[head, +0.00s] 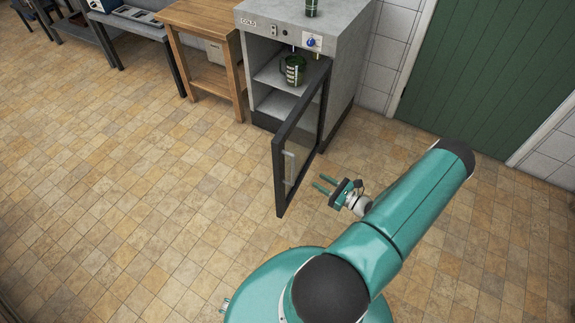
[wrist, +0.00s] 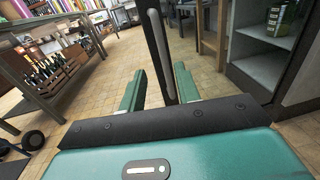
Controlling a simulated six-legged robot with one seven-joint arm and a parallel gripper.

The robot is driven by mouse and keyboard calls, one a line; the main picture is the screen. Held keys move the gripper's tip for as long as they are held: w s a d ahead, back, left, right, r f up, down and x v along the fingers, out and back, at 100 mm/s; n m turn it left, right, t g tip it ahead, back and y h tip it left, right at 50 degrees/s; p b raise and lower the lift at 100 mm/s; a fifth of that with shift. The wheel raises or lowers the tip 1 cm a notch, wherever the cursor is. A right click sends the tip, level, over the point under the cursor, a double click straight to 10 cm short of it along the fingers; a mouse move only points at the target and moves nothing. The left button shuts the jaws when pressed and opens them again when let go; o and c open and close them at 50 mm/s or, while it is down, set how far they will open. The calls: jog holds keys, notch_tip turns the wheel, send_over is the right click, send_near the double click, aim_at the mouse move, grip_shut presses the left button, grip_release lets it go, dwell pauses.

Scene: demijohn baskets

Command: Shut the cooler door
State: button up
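The grey cooler (head: 300,50), labelled COLD, stands at the top middle of the head view. Its dark-framed glass door (head: 303,135) is wide open, swung out toward me, with a pale upright handle (head: 289,168) on its left face. My gripper (head: 318,183) is to the right of the door, fingers apart and pointing at it, with nothing seen between them in that view. In the wrist view a dark upright bar (wrist: 158,40), seemingly door frame or handle, stands beyond and between the open fingers (wrist: 160,75); contact cannot be told.
A wooden table (head: 205,30) is left of the cooler. A green door (head: 490,80) is at right. The tiled floor left of the cooler door is clear.

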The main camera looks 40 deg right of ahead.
aim_at(293, 165)
jog(key=x, duration=1.3)
jog(key=shift+w, duration=0.25)
grip_shut()
